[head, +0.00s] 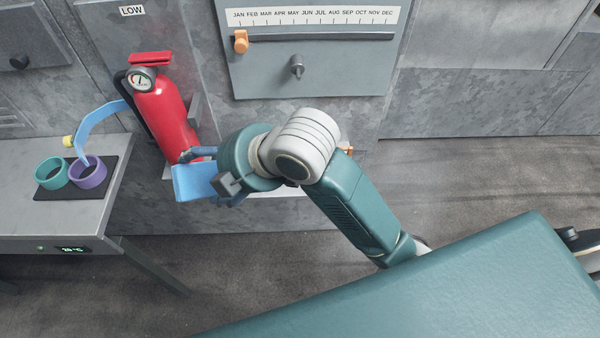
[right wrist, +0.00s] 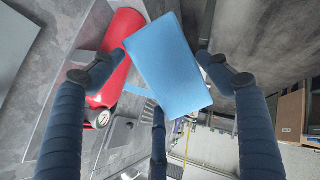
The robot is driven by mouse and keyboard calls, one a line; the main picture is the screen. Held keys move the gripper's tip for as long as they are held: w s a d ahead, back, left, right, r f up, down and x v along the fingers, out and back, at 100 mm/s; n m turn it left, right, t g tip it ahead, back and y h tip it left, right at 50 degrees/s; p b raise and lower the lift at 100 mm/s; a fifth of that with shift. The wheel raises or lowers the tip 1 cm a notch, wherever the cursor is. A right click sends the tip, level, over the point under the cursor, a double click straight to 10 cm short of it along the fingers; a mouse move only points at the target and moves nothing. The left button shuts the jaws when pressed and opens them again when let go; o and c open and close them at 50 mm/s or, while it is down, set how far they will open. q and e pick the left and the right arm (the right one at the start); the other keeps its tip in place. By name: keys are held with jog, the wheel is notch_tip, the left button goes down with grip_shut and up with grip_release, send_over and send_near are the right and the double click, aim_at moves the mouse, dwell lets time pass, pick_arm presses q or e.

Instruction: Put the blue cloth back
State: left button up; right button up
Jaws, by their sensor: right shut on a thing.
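The blue cloth (head: 193,183) is a flat, light blue folded rectangle. My right gripper (head: 205,170) is shut on it and holds it just in front of the foot of the fire extinguisher. In the right wrist view the cloth (right wrist: 170,65) lies tilted between the dark blue fingers of the gripper (right wrist: 158,82). The gripper's wrist and arm hide part of what lies behind them in the head view. My left gripper is not in view.
A red fire extinguisher (head: 165,118) stands close behind the cloth. A month-scale panel (head: 310,75) is on the wall. Floor at right is clear.

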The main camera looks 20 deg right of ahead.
jog(key=s+f+n+g+h+b, duration=0.35)
jog(key=s+f+n+g, duration=0.2)
jog(key=f+n, duration=0.45)
jog(key=d+f+n+h, duration=0.1)
jog(key=d+f+n, duration=0.1)
jog(key=d, duration=0.5)
jog(key=s+d+f+n+h+b, duration=0.1)
jog(key=d+f+n+h, duration=0.1)
jog(key=d, duration=0.5)
jog(key=shift+d+f+b, duration=0.25)
jog(key=shift+f+b, duration=0.05)
jog(key=shift+f, duration=0.15)
jog(key=shift+t+h, duration=0.25)
jog(key=w+d, duration=0.1)
jog(key=w, duration=0.5)
jog(key=w+d+p, duration=0.1)
jog(key=w+d, duration=0.1)
jog(key=w, duration=0.4)
jog(key=w+d, duration=0.2)
jog(key=w, duration=0.5)
jog(key=shift+d+p, duration=0.2)
jog(key=shift+p, duration=0.15)
jog(key=f, duration=0.6)
jog(key=shift+s+f+p, duration=0.2)
jog(key=shift+p, duration=0.15)
jog(key=shift+w+f, duration=0.25)
jog(key=shift+f, duration=0.05)
jog(key=o, duration=1)
jog(key=shift+o, duration=0.2)
